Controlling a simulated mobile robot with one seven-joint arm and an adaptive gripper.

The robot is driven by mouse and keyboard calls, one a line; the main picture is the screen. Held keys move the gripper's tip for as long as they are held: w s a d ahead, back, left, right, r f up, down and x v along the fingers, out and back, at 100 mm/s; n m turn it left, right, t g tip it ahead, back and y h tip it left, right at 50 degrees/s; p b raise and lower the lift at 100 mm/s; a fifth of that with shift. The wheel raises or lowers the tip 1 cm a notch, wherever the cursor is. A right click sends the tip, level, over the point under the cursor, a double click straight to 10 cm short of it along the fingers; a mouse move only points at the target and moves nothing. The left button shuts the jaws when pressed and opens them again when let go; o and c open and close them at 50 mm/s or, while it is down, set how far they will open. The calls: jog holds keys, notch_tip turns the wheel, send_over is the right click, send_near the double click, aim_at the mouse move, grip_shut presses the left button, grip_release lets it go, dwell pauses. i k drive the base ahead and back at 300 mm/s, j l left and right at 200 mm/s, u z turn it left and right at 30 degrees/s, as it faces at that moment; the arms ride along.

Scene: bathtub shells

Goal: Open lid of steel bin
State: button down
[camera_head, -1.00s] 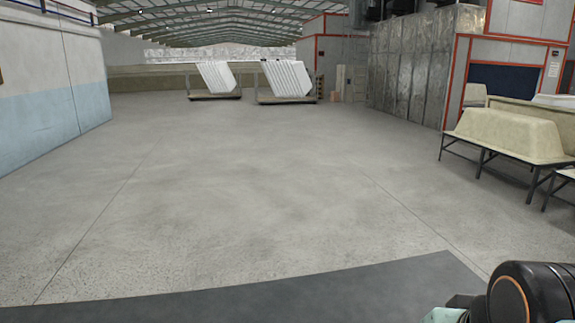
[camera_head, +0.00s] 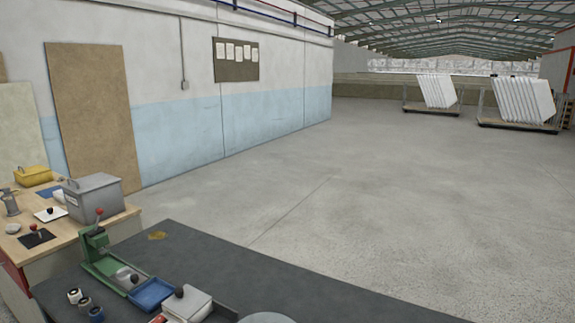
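A grey metal box, which looks like the steel bin (camera_head: 95,203), stands on the wooden bench at the left. Its grey lid (camera_head: 92,181) lies flat on top and looks closed. A small pale label is on its left side. My gripper is not in view, so its state and its distance from the bin do not show.
A yellow box (camera_head: 33,175) sits behind on the wooden bench (camera_head: 120,228). Open concrete floor (camera_head: 350,190) lies to the right.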

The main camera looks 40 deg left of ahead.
aim_at(92, 182)
jog(key=u, duration=2.9)
jog(key=i+j, duration=0.1)
jog(key=j, duration=0.2)
jog(key=i+j, duration=0.1)
jog(key=j, duration=0.2)
jog(key=i+j+u, duration=0.1)
jog(key=i+j, duration=0.15)
jog(key=j, duration=0.15)
jog(key=i+j+u, duration=0.1)
jog(key=i+j, duration=0.35)
jog(key=i, duration=0.35)
jog(key=i+j+z, duration=0.15)
jog(key=i, duration=0.35)
jog(key=i+z, duration=0.25)
jog(key=i, duration=0.3)
jog(key=i+j+z, duration=0.1)
jog(key=i+z, duration=0.2)
jog(key=i, duration=0.25)
jog(key=i+z, duration=0.3)
jog(key=i, duration=0.2)
jog(key=i+z, duration=0.35)
jog(key=i, duration=0.15)
